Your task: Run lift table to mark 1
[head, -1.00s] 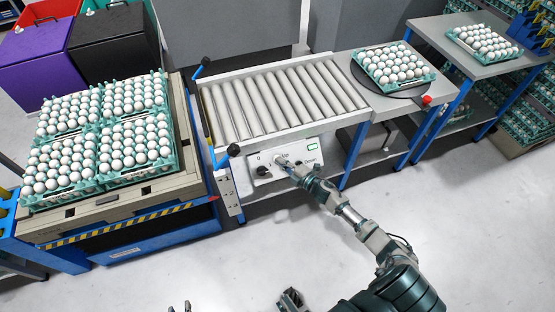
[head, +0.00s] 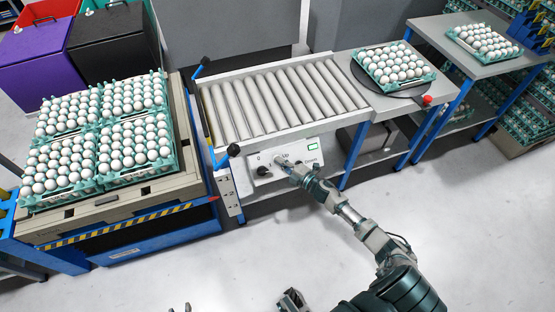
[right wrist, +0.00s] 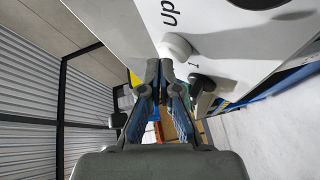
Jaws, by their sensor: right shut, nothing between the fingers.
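The lift table (head: 150,240) stands at the left, with a yellow-black striped edge and a pallet (head: 65,225) bearing several teal trays of white eggs (head: 150,176). A plate with numbered marks (head: 228,190) is on the post right of it. The white control panel (head: 310,171) has a black knob (head: 264,171), an Up label and a Down label. My right gripper (head: 281,161) is shut and empty at the panel below "Up". In the right wrist view its fingertips (right wrist: 165,68) are at the white round button (right wrist: 175,47); contact is unclear. Fingertips, likely my left gripper's (head: 180,307), barely show at the bottom edge.
A roller conveyor (head: 280,98) runs above the panel. A turntable (head: 390,88) at its right end bears an egg tray (head: 393,65). Another side table (head: 480,68) holds one more tray. Purple (head: 35,65) and black bins stand behind. The floor in front is clear.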

